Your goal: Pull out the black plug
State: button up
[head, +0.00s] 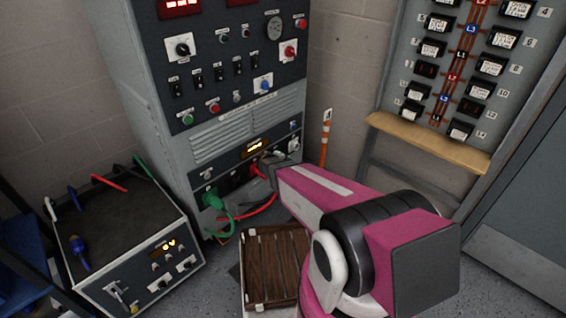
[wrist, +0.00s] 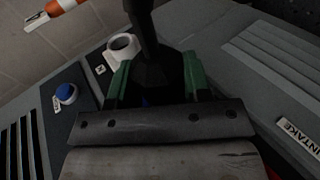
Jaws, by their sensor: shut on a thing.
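The black plug (wrist: 153,72) is between the green fingertips of my gripper (wrist: 155,82) in the wrist view. The gripper is shut on it. A black cable (wrist: 140,12) runs from the plug toward the top of the picture. In the head view my gripper (head: 268,172) is at the lower panel of the grey cabinet (head: 225,150), and I cannot make out the black plug there. Whether the plug is seated in a socket is hidden. A green plug (head: 211,199) sits in the same panel to the left, with a green cable.
A red cable (head: 262,208) hangs below the panel. A brown slatted crate (head: 275,232) stands in front. A metered box (head: 140,265) is at left. A white ring (wrist: 122,47) and blue button (wrist: 66,93) are beside the plug. A wooden ledge (head: 430,140) is at right.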

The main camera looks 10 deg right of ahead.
jog(key=shift+s+d, duration=0.5)
jog(key=shift+s, duration=0.2)
jog(key=shift+s+d, duration=0.5)
jog(key=shift+s, duration=0.2)
dwell(0.5)
jog(key=shift+s+d, duration=0.75)
jog(key=shift+s, duration=0.25)
jog(key=shift+s+d, duration=0.7)
jog(key=shift+s, duration=0.3)
